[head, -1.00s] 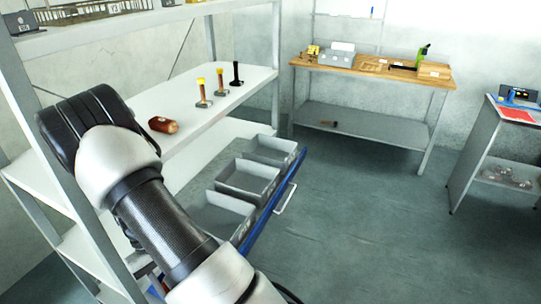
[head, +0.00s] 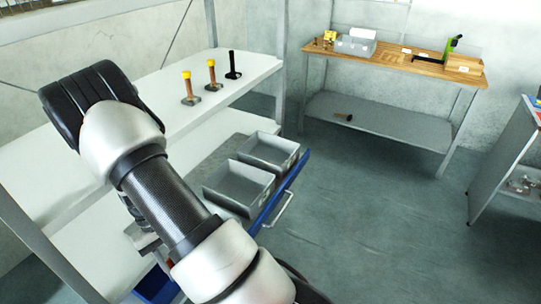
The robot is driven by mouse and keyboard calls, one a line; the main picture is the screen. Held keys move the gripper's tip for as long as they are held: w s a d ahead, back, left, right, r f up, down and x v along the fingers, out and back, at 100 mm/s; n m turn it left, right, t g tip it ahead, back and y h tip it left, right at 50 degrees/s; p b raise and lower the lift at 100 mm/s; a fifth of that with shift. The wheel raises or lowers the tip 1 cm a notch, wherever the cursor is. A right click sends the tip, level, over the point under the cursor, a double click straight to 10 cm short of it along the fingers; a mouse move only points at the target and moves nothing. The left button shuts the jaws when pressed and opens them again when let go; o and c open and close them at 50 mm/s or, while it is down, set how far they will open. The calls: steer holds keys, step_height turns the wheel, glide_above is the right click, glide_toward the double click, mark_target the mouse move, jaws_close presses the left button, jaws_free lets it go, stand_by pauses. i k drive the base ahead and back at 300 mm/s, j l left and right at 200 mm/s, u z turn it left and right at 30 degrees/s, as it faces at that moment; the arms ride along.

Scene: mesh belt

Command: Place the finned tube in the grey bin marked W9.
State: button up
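I cannot pick out the finned tube for certain. Two orange uprights with yellow tops, a left one (head: 189,90) and a right one (head: 211,76), stand on the white shelf. A black upright piece (head: 232,66) stands beside them. Two open grey bins, a nearer one (head: 228,199) and a farther one (head: 262,165), sit in a pulled-out blue-fronted drawer and look empty. Their labels are not readable, so I cannot tell which is W9. My arm crosses the left side and covers part of the shelf and drawer. My gripper is not visible.
A wooden-topped bench (head: 400,61) at the back holds a grey box (head: 355,46) and small items. The drawer handle (head: 277,209) sticks out over open floor. Another table (head: 505,150) stands at right.

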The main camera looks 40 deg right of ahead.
mark_target(269, 160)
steer(key=i+l+u, duration=0.25)
steer(key=l, duration=1.75)
steer(key=k+l+u, duration=0.25)
steer(key=l, duration=1.75)
steer(key=i+l, duration=0.05)
steer(key=i, duration=0.1)
